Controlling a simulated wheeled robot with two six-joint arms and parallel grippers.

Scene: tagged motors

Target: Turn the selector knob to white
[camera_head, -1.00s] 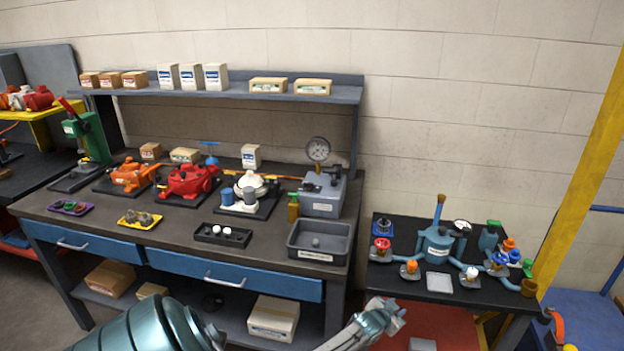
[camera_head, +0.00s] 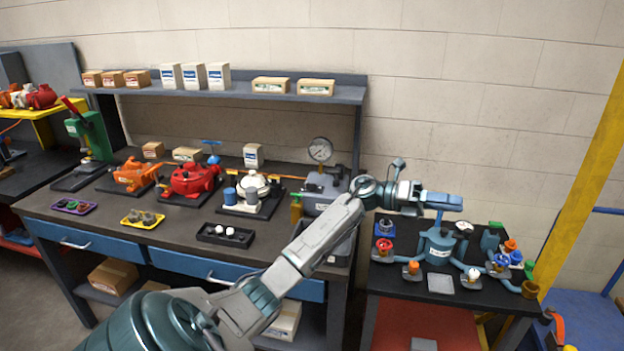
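A blue selector body (camera_head: 438,248) with a pale label stands on the small dark table at the right. An upright handle (camera_head: 438,218) rises from its top. Around it are a red handwheel (camera_head: 384,245), an orange knob (camera_head: 413,267), a white knob (camera_head: 473,274), a white-topped fitting (camera_head: 463,227) and blue, green and orange ones at the right. My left gripper (camera_head: 458,202) reaches in above the body, pointing right, and covers the handle's top. Whether it touches the handle or is only in front of it, I cannot tell. Its finger opening is not clear. My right gripper is out of view.
A long workbench (camera_head: 120,226) holds orange, red and white machines. A grey bin behind my forearm is mostly hidden. A pressure gauge (camera_head: 320,150) stands near my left wrist. A yellow post (camera_head: 585,165) rises right of the small table.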

